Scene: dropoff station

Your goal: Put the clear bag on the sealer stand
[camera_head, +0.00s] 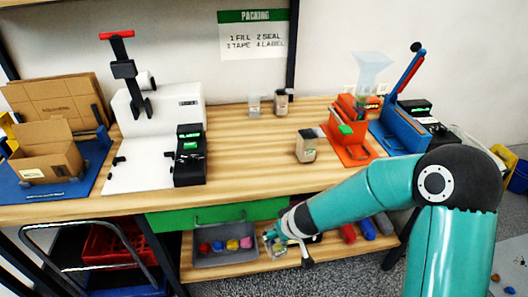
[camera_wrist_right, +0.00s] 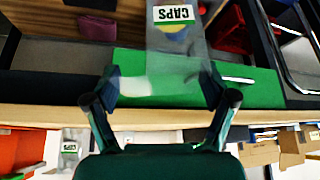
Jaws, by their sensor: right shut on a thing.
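My right gripper (camera_head: 285,240) is in front of the table's edge, below the tabletop, near the green drawer. In the right wrist view its fingers (camera_wrist_right: 162,88) are shut on a clear bag (camera_wrist_right: 172,62) with a white and green CAPS label and something yellow and blue inside. In the head view the bag (camera_head: 271,238) is small and partly hidden by the gripper. An orange stand (camera_head: 352,152) with a clear funnel-like top and a blue device (camera_head: 397,136) with a red and blue lever stand at the table's right; I cannot tell which is the sealer stand. My left gripper is not in view.
A grey bin (camera_head: 222,258) with coloured items sits on the lower shelf. A white machine (camera_head: 150,150) and an open cardboard box (camera_head: 48,160) stand at left. The tabletop's middle is clear.

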